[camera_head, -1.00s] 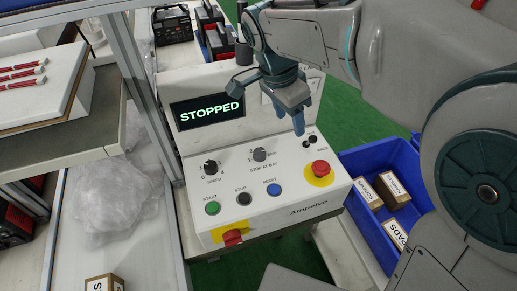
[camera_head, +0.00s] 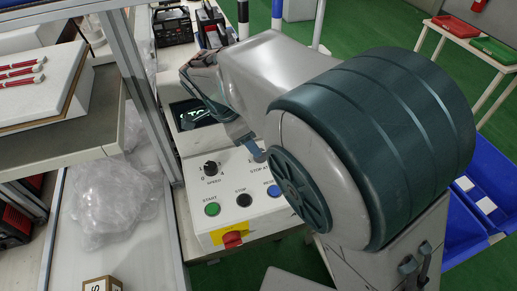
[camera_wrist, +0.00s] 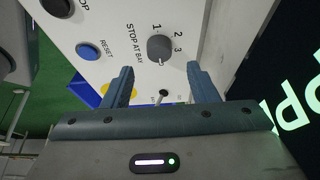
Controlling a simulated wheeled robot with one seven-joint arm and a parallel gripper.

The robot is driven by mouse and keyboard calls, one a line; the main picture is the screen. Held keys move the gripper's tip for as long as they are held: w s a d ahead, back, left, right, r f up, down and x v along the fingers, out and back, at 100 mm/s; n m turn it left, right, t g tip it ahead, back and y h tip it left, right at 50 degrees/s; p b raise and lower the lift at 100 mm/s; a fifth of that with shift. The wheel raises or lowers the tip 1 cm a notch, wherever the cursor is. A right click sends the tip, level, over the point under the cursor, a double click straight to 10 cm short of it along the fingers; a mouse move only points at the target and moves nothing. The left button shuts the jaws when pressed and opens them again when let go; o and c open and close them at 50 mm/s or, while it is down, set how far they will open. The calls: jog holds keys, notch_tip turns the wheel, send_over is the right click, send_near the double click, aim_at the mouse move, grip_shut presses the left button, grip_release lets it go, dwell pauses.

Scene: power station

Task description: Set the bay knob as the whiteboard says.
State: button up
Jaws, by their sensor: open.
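The bay knob (camera_wrist: 160,48) is a grey round dial on the white control panel, beside the "STOP AT BAY" label and the numbers 1, 2 and 3. In the wrist view it lies just beyond and between my fingertips, apart from both. A small light mark shows on its lower edge; I cannot tell its setting for sure. My gripper (camera_wrist: 160,68) is open and empty. In the head view my gripper (camera_head: 258,154) is over the panel (camera_head: 230,226), and my arm hides the knob. No whiteboard is readable in either view.
The speed knob (camera_head: 211,168), green start button (camera_head: 212,208), black stop button (camera_head: 244,199) and blue reset button (camera_wrist: 88,51) are close by. A small toggle (camera_wrist: 163,95) shows between my fingers. The screen (camera_head: 190,113) is partly covered. A blue bin (camera_head: 480,160) stands right.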

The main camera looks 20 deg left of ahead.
jog(key=shift+x, duration=2.7)
jog(key=c, duration=1)
